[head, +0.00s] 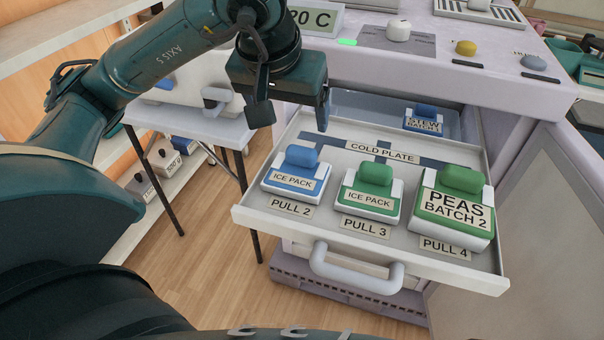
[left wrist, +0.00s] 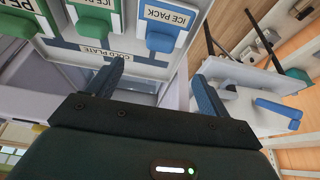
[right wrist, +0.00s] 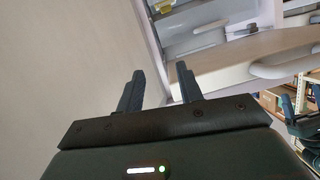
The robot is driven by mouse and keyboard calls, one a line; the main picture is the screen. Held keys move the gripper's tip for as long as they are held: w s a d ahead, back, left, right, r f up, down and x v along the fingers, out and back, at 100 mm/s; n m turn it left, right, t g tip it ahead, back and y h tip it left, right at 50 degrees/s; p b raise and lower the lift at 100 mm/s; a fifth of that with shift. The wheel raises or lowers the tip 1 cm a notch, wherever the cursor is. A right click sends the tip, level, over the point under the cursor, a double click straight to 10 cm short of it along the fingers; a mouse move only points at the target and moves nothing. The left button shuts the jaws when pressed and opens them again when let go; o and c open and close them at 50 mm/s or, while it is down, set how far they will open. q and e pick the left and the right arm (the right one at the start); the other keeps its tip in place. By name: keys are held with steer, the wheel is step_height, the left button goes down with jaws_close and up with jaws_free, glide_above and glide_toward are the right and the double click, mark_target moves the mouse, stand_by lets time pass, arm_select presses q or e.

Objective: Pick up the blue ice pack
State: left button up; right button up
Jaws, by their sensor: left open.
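The blue ice pack (head: 301,158), a white block with a blue top and knob and an "ICE PACK" label, sits at the left of the open drawer, behind the PULL 2 label. It also shows at the top of the left wrist view (left wrist: 160,40). My left gripper (head: 292,112) is open and empty, above and behind the blue pack near the drawer's back left; its spread fingers also show in the left wrist view (left wrist: 158,72). My right gripper (right wrist: 160,70) shows only in the right wrist view, fingers apart, nothing between them.
A green ice pack (head: 376,174) and a larger green peas pack (head: 460,182) stand to the right in the drawer (head: 268,225). A blue stew pack (head: 425,112) lies behind. The drawer handle (head: 355,275) juts forward. A side table (head: 190,122) stands left.

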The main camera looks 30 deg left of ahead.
mark_target(299, 153)
arm_select(q)
steer(key=b+x, duration=0.1)
steer(key=x, duration=1.1)
steer(key=shift+s+a+f+b, duration=0.1)
steer(key=shift+f+b, duration=0.15)
steer(key=shift+b, duration=0.1)
steer(key=c, duration=1.3)
steer(key=shift+r, duration=0.1)
